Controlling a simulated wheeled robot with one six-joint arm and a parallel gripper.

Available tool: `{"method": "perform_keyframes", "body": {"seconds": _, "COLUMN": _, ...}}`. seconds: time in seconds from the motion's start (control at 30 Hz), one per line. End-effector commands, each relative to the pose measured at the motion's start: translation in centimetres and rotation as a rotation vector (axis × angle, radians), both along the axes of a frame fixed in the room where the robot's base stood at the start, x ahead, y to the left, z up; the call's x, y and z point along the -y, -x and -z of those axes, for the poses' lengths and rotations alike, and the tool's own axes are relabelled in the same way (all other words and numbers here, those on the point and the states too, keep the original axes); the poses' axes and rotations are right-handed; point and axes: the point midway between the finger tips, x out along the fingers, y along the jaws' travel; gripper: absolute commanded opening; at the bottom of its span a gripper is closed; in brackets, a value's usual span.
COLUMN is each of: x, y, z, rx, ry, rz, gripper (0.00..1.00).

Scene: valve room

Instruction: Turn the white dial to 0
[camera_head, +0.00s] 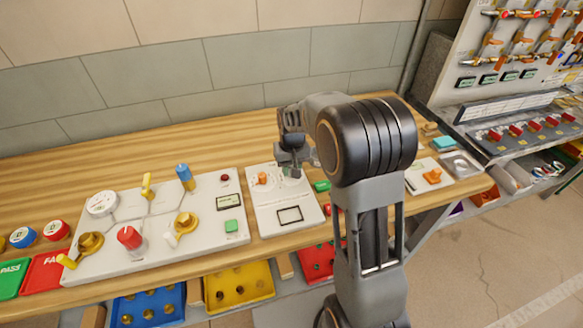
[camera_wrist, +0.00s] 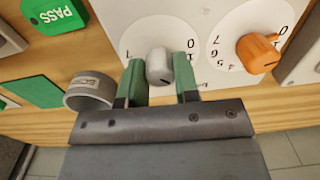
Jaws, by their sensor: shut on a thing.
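The white dial (camera_wrist: 158,66) is a small knob on a round white face with printed marks, on a white panel. In the wrist view, a 0 shows to its upper right and a 1 to its left. I cannot tell clearly which mark the dial points at. My gripper (camera_wrist: 161,78) has its green fingers on either side of the knob, shut on it. In the head view my gripper (camera_head: 291,172) is low over the panel (camera_head: 268,226) and hides the white dial.
An orange dial (camera_wrist: 258,53) sits close to the right of the white one in the wrist view. A larger panel with valves (camera_head: 150,262) stands left in the head view.

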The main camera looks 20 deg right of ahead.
Motion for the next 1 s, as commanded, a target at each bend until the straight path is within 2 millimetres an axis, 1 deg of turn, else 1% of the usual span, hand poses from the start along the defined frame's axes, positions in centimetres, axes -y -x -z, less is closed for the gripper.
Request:
{"method": "perform_keyframes", "body": {"seconds": 0.17, "x": -0.01, "y": -0.01, "z": -0.03, "rx": 0.001, "ry": 0.000, "rz": -0.030, "gripper": 0.05}}
{"method": "perform_keyframes", "body": {"seconds": 0.37, "x": -0.01, "y": -0.03, "z": -0.03, "rx": 0.000, "ry": -0.001, "rz": -0.141, "gripper": 0.05}}
{"method": "perform_keyframes", "body": {"seconds": 1.0, "x": -0.04, "y": -0.07, "z": -0.04, "rx": 0.001, "ry": 0.000, "rz": -0.725, "gripper": 0.05}}
